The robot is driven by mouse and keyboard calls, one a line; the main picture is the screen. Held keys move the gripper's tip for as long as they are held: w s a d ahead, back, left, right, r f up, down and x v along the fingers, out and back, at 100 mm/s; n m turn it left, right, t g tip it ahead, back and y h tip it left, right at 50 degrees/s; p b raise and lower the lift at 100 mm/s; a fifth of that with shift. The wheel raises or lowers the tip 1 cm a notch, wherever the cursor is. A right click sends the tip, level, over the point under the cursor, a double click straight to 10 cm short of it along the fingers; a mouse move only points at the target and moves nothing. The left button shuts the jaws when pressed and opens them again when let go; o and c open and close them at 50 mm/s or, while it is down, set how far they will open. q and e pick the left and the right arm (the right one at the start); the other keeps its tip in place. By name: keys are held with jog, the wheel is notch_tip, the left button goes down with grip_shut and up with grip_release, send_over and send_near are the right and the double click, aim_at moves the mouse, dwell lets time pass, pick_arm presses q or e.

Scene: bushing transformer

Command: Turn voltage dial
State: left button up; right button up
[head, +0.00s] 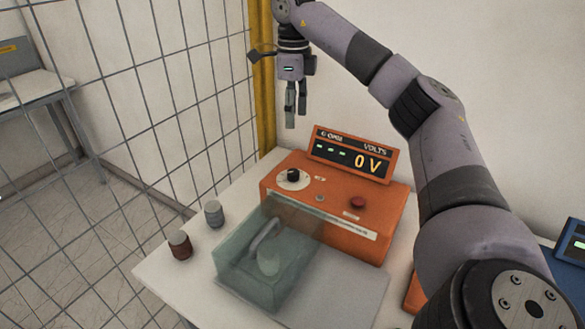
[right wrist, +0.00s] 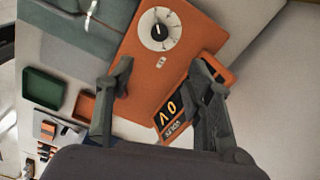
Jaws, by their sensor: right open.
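The voltage dial (head: 293,175) is a black knob on a white round plate, on the top left of an orange transformer box (head: 345,222). It also shows in the right wrist view (right wrist: 159,31), near the top. The display (head: 352,157) at the back of the box reads 0 V. My right gripper (head: 295,108) points down in the air, above and behind the dial, near the wall. Its two fingers also show in the right wrist view (right wrist: 163,72), apart with nothing between them. My left gripper is not in view.
A translucent green cover (head: 270,262) stands in front of the box. Two small cylinders, one grey (head: 214,213) and one brown (head: 180,244), stand on the white table left of it. A wire mesh fence (head: 150,110) and yellow post (head: 264,80) are at the left.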

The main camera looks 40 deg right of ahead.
aim_at(292, 171)
notch_tip(292, 171, down, 15)
jog(key=p, duration=0.2)
jog(key=shift+a+p, duration=0.1)
jog(key=shift+p, duration=0.3)
jog(key=shift+w+f, duration=0.1)
jog(key=shift+f, duration=0.7)
jog(key=shift+c, duration=0.2)
grip_shut()
